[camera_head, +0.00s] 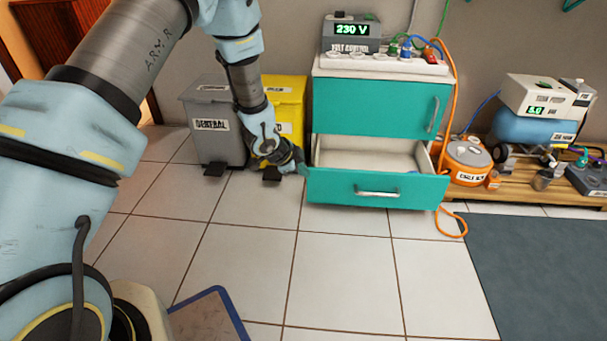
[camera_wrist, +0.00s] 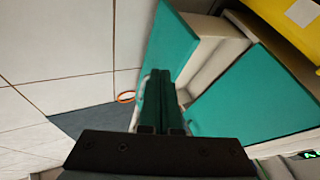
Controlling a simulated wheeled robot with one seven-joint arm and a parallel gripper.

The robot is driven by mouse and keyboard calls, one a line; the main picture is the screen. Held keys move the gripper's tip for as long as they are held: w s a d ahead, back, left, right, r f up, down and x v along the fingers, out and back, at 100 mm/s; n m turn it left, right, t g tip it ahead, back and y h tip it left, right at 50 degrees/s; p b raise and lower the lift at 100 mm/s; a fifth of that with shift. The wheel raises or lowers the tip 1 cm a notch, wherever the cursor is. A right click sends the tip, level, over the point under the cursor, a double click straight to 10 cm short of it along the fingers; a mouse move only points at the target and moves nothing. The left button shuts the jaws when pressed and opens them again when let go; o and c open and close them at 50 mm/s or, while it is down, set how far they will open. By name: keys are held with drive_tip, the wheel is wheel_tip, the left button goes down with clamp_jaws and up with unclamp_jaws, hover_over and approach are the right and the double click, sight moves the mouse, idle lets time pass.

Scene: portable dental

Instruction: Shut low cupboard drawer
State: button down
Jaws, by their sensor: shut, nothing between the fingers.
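The low cupboard drawer (camera_head: 335,187) has a teal front with a silver handle (camera_head: 377,192) and stands pulled out, its pale inside showing. The teal and white cupboard (camera_head: 370,103) has its upper front closed. My gripper (camera_head: 299,158) is at the drawer's left front corner, pointing right and down. In the wrist view my gripper (camera_wrist: 161,78) is shut and empty, its fingers in front of the drawer front (camera_wrist: 174,38) and hiding part of the handle. Whether the fingertips touch the drawer I cannot tell.
A grey bin (camera_head: 212,138) and a yellow bin (camera_head: 284,95) stand left of the cupboard. An orange cable (camera_head: 455,110) hangs on its right, by a wooden pallet (camera_head: 520,182) with equipment. Tiled floor (camera_head: 340,265) before the drawer is clear; a dark mat (camera_head: 540,270) lies right.

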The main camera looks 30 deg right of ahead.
sight(321, 177)
drive_tip(key=shift+w+d+f+b, duration=0.7)
drive_tip(key=shift+d+f, duration=0.3)
drive_tip(key=shift+d, duration=0.15)
drive_tip(key=shift+w+d+f+b, duration=0.65)
drive_tip(key=shift+d+f, duration=0.4)
drive_tip(key=shift+d, duration=0.15)
drive_tip(key=shift+w+d+f+b, duration=0.6)
drive_tip(key=shift+w+d+f, duration=0.1)
drive_tip(key=shift+d+f, duration=0.4)
drive_tip(key=shift+r, duration=0.1)
